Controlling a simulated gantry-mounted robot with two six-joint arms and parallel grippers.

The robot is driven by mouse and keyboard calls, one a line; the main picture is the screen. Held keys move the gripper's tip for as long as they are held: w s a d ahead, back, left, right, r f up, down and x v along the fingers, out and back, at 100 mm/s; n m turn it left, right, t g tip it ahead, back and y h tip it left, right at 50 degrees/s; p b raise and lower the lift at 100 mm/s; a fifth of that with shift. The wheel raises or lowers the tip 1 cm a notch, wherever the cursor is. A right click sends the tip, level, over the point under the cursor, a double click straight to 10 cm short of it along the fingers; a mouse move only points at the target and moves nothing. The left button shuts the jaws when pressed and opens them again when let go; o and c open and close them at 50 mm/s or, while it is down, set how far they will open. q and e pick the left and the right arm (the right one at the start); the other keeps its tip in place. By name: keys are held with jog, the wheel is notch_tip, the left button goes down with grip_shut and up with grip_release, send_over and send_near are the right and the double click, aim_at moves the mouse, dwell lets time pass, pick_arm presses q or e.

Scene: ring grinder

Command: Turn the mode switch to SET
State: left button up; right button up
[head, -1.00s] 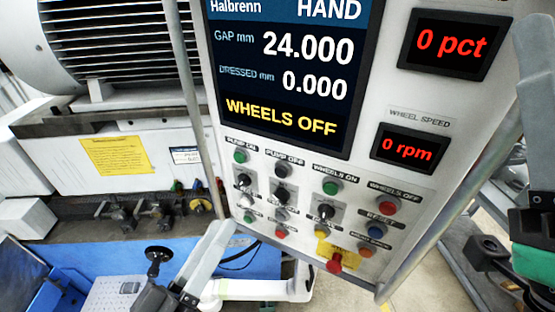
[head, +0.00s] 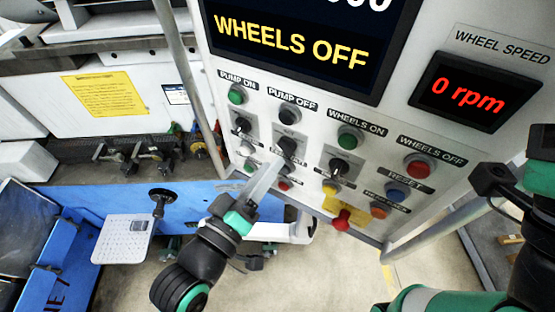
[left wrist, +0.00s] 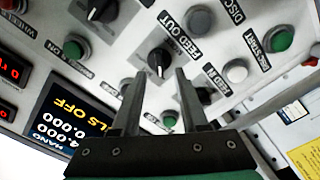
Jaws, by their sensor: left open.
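The control panel carries three black rotary switches: a left one (head: 242,126), a middle one (head: 287,147) and a right one (head: 338,166). Their position labels are too small to read, so I cannot tell which is the mode switch. My left gripper (head: 272,168) is open, its pale fingers just below the middle switch in the head view. In the left wrist view, one black knob (left wrist: 159,60) lies just beyond and between the open fingertips (left wrist: 156,76), with no clear contact. My right gripper is not in view; only parts of my right arm show at the right edge.
Push buttons surround the switches, including a green wheels-on button (head: 350,137) and a red wheels-off button (head: 419,166). A red knob on yellow (head: 342,219) sticks out at the panel's lower edge. The screen (head: 300,45) reads WHEELS OFF. A metal rail runs beside the panel.

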aim_at(282, 151)
pick_arm(q)
jog(key=x, duration=0.4)
jog(key=shift+w, duration=0.1)
grip_shut()
